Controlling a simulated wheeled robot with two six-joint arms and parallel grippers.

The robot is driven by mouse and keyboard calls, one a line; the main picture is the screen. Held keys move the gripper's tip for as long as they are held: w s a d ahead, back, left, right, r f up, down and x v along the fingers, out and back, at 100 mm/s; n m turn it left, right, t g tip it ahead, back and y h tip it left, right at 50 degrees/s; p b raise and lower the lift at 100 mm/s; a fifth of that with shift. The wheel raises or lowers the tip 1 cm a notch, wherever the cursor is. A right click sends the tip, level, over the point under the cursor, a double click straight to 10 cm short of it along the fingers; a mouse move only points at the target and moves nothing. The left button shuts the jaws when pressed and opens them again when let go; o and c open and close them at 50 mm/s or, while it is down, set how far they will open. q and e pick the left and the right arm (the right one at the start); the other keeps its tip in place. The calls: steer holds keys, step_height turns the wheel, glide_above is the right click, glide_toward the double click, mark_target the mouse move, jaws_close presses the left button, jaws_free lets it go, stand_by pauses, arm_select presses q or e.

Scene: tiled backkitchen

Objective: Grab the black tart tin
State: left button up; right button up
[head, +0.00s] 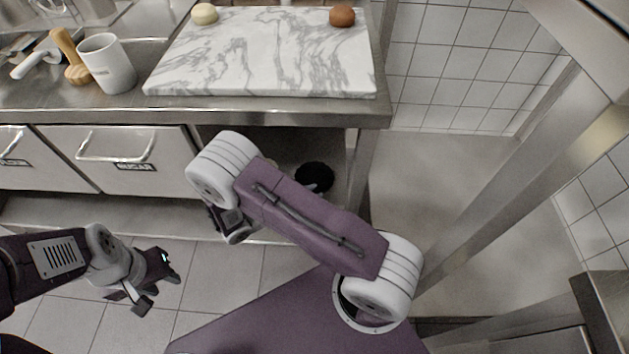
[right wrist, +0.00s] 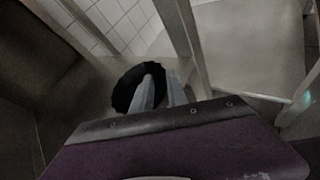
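The black tart tin (head: 315,177) is on the lower shelf under the steel counter, right of my right arm's purple link. In the right wrist view the tin (right wrist: 122,92) is a dark round shape just beyond my right gripper (right wrist: 161,77). Its two pale fingers are apart; the left one overlaps the tin. I cannot tell whether it touches the tin. In the head view my right gripper is hidden behind my arm. My left gripper (head: 160,283) is open and empty, above the tiled floor at the lower left.
A marble board (head: 265,55) with a pale ball (head: 204,14) and a brown ball (head: 342,16) lies on the counter. Drawers (head: 130,160) front the counter's left. A steel leg (head: 360,160) stands right of the tin.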

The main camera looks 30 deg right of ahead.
mark_target(324, 190)
steer(key=b+x, duration=0.2)
steer(key=x, duration=0.3)
steer(key=shift+s+f, duration=0.1)
steer(key=shift+f, duration=0.1)
jaws_close()
step_height(324, 190, up, 10)
steer(key=p, duration=0.4)
